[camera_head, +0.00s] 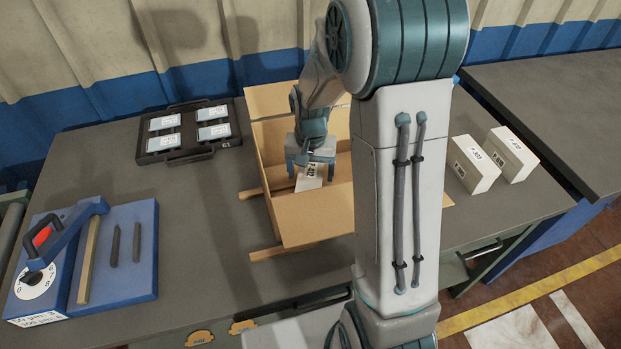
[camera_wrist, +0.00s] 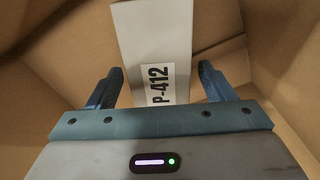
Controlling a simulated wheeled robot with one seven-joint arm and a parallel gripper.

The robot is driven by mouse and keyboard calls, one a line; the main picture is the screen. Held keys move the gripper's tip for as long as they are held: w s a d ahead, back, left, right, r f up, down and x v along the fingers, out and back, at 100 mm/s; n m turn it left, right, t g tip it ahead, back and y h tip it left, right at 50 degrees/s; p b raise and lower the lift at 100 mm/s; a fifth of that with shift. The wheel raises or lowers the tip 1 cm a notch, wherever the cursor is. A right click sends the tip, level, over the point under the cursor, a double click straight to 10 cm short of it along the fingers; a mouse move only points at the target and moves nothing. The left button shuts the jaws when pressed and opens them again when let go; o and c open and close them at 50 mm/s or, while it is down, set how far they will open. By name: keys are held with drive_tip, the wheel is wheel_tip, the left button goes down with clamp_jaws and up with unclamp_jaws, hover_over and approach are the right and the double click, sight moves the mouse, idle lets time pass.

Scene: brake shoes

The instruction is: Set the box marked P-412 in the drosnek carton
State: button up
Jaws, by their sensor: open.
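The white box marked P-412 (camera_wrist: 152,42) is inside an open cardboard carton (camera_head: 310,217), with its label facing up in the wrist view. The box also shows in the head view (camera_head: 309,182), partly hidden by my gripper. My gripper (camera_wrist: 160,78) is open inside the carton, with one finger on each side of the box and gaps between fingers and box. The box appears to rest in the carton, but its underside is hidden. No carton name is readable. My arm hides the carton's right part.
Two white boxes (camera_head: 473,164) (camera_head: 511,154) stand on the table to the right. A black tray (camera_head: 188,131) with several labelled blocks lies at the back left. A blue gauge fixture (camera_head: 80,262) stands at the left. The grey table (camera_head: 190,225) is clear between it and the carton.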

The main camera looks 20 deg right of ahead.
wheel_tip(320, 180, up, 8)
drive_tip(key=shift+r, duration=0.2)
